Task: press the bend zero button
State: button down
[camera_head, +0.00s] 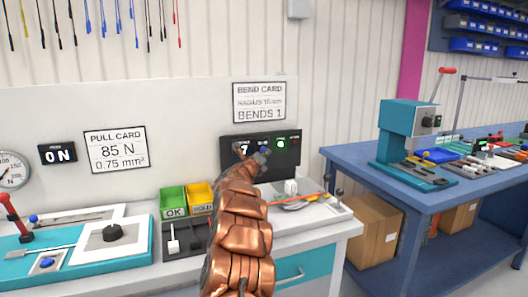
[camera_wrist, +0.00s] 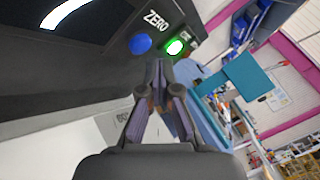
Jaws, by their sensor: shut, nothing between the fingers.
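The bend unit's dark panel (camera_head: 288,158) is on the wall below the bend card (camera_head: 259,102). In the wrist view a round blue button (camera_wrist: 140,44) sits by the word ZERO. A lit green button (camera_wrist: 175,47) is to its right. My gripper (camera_wrist: 158,66) is shut and empty, its fingertips just below and between the two buttons in that view. I cannot tell whether the tips touch the panel. In the head view my copper-coloured arm reaches up to the panel, and my gripper (camera_head: 262,157) covers part of its lower middle.
Green OK (camera_head: 173,212) and yellow HOLD (camera_head: 200,209) bins stand left of my arm. The pull card (camera_head: 115,149) and a teal test fixture (camera_head: 40,255) are further left. A blue bench (camera_head: 370,165) with a teal press (camera_head: 408,130) stands at right.

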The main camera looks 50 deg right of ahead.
jog(key=shift+w+d+r, duration=0.1)
jog(key=shift+w, duration=0.05)
dwell(0.7)
jog(key=shift+w+d, duration=0.15)
jog(key=shift+w, duration=0.05)
jog(key=shift+w+d+p, duration=0.25)
jog(key=shift+w+p, duration=0.1)
jog(key=shift+p, duration=0.35)
dwell(0.6)
jog(key=shift+s+a+f+b, duration=0.1)
jog(key=shift+s+f+b, duration=0.1)
jog(key=shift+b, duration=0.15)
jog(key=shift+s+a+r+b, duration=0.1)
jog(key=shift+s+a+b, duration=0.35)
jog(key=shift+b, duration=0.5)
jog(key=shift+s, duration=0.1)
